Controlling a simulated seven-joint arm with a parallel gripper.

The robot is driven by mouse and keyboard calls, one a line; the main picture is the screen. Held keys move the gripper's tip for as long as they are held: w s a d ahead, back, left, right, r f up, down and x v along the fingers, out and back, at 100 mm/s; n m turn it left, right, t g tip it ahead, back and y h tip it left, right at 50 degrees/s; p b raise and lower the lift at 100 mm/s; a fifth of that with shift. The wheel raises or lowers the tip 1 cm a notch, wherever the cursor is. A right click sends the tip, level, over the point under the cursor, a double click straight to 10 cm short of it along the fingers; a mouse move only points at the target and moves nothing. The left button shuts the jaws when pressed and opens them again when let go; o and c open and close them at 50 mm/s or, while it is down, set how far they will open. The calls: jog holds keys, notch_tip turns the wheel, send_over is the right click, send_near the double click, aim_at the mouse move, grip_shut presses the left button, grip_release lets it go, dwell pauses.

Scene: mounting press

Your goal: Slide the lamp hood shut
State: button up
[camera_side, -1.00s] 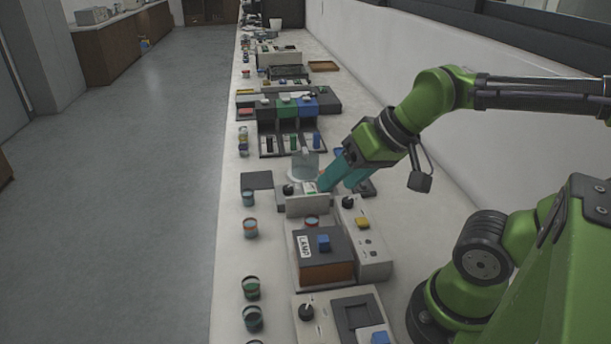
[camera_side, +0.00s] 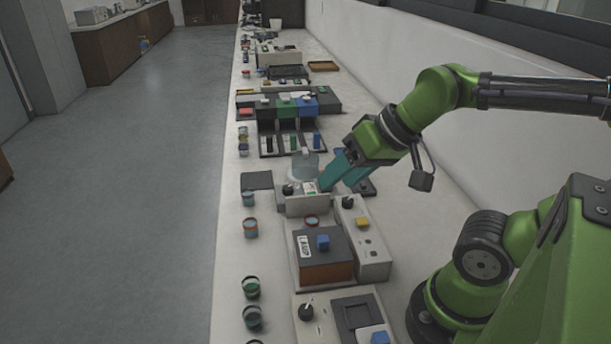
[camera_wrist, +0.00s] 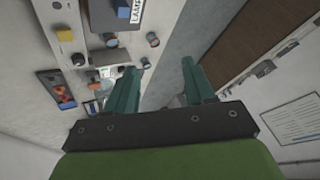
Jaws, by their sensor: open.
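The lamp hood (camera_side: 324,262) is a dark grey box with an orange-brown front, a white LAMP label (camera_side: 304,246) and a blue knob (camera_side: 323,242) on top. It sits on a pale base in the side view, nearer the camera than my gripper. In the wrist view its label end (camera_wrist: 138,10) shows at the top edge. My gripper (camera_side: 333,178) has teal fingers, is open and empty, and is beyond the hood, beside a clear round cover. The fingers also show apart in the wrist view (camera_wrist: 160,75). How far the hood has slid is hard to tell.
A pale control box with a yellow button (camera_side: 362,222) stands right of the hood. An upright pale plate (camera_side: 307,205) stands between hood and gripper. Several jars (camera_side: 250,228) line the left bench edge. A unit with a black knob (camera_side: 306,312) is in front.

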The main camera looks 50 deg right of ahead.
jog(key=shift+f, duration=0.15)
jog(key=m+g, duration=0.3)
jog(key=g, duration=0.4)
send_over(323, 237)
jog(key=w+d, duration=0.4)
notch_tip(323, 237, down, 3)
jog(key=w+d+m+g, duration=0.1)
jog(key=d+g, duration=0.1)
jog(key=shift+m+g+y, duration=0.5)
jog(key=shift+g+y, duration=0.1)
jog(key=shift+g, duration=0.1)
jog(key=x, duration=0.5)
jog(key=a+x, duration=0.1)
jog(key=x, duration=0.3)
jog(key=a+x, duration=0.1)
jog(key=x, duration=0.4)
jog(key=shift+s, duration=0.5)
grip_shut()
